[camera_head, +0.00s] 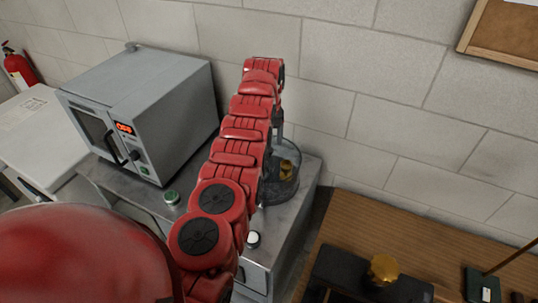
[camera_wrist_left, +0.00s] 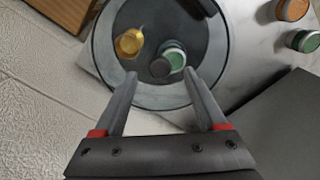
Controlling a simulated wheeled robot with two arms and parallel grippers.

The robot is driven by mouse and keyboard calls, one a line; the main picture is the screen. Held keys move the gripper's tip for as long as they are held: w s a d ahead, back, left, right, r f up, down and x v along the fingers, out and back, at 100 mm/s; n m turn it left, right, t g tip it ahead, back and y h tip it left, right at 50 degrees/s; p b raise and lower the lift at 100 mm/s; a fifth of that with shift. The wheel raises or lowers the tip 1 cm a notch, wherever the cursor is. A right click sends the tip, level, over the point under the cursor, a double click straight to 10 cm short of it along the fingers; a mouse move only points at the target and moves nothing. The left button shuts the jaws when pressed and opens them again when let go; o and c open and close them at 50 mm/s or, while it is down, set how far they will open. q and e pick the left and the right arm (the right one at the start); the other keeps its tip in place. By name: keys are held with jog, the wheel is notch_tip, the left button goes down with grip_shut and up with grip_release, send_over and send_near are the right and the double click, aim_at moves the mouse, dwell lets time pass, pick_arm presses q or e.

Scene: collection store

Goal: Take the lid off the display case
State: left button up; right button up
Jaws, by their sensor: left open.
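The display case (camera_head: 291,187) is a clear round case on the grey counter beside the wall. A gold item shows inside it, and my left arm hides part of the case. In the left wrist view I look down on its round rim (camera_wrist_left: 104,82). A gold item (camera_wrist_left: 129,42) and a green-and-white item (camera_wrist_left: 174,56) show within the rim. A small dark round piece (camera_wrist_left: 160,67), perhaps the lid's knob, lies between the fingertips in the picture. My left gripper (camera_wrist_left: 160,74) is open and empty above the case; I cannot tell whether it touches. My right gripper is not in view.
A grey oven (camera_head: 150,110) with a red display stands left of the case. A wooden table (camera_head: 345,230) with a dark tray is at right. The wall is close behind.

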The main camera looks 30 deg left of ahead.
aim_at(269, 153)
pick_arm(q)
notch_tip(269, 153, down, 3)
jog(key=shift+s+r, duration=0.1)
jog(key=shift+r, duration=0.1)
grip_shut()
jog(key=shift+r, duration=0.1)
